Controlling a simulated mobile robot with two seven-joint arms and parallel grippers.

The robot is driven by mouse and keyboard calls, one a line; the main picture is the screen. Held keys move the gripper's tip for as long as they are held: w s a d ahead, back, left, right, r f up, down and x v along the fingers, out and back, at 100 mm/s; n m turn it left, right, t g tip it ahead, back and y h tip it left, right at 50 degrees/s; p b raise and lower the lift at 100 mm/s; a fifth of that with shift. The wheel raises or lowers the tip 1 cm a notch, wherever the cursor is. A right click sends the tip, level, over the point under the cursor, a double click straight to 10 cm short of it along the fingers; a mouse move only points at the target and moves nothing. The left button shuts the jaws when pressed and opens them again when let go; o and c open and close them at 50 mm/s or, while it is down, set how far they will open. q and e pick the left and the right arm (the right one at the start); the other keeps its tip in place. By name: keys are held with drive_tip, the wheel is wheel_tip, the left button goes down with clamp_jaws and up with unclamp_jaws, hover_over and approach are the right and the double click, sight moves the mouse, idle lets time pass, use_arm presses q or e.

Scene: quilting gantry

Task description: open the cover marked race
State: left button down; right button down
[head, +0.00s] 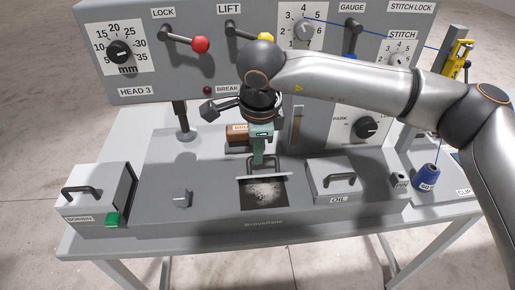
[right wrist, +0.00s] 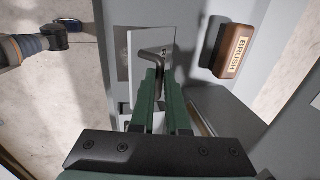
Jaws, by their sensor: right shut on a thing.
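My right gripper (head: 259,161) is shut on the dark bar handle (head: 280,160) of a small cover in the middle of the grey machine bed. The handle also shows between the fingertips in the right wrist view (right wrist: 152,54). The cover (right wrist: 135,45) is a pale plate and appears tilted up at the back of a square opening (head: 263,195). Grey lint-like stuff shows inside the opening. I cannot read a "race" label in either view. My left gripper is not in view.
A box marked BOBBIN (head: 95,190) stands at the left, and a box marked OIL (head: 335,180) at the right. A brown BRUSH block (right wrist: 238,50) lies behind the gripper. A blue spool (head: 427,178) stands far right. The control panel with knobs (head: 120,51) rises behind.

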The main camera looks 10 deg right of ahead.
drive_tip(key=shift+w, duration=0.1)
drive_tip(key=shift+w+r+b, duration=0.1)
drive_tip(key=shift+w+b, duration=0.25)
drive_tip(key=w, duration=0.2)
drive_tip(key=w+r, duration=0.1)
drive_tip(key=w, duration=0.1)
drive_tip(key=shift+b, duration=0.35)
drive_tip(key=c, duration=0.9)
unclamp_jaws()
drive_tip(key=shift+s, duration=0.1)
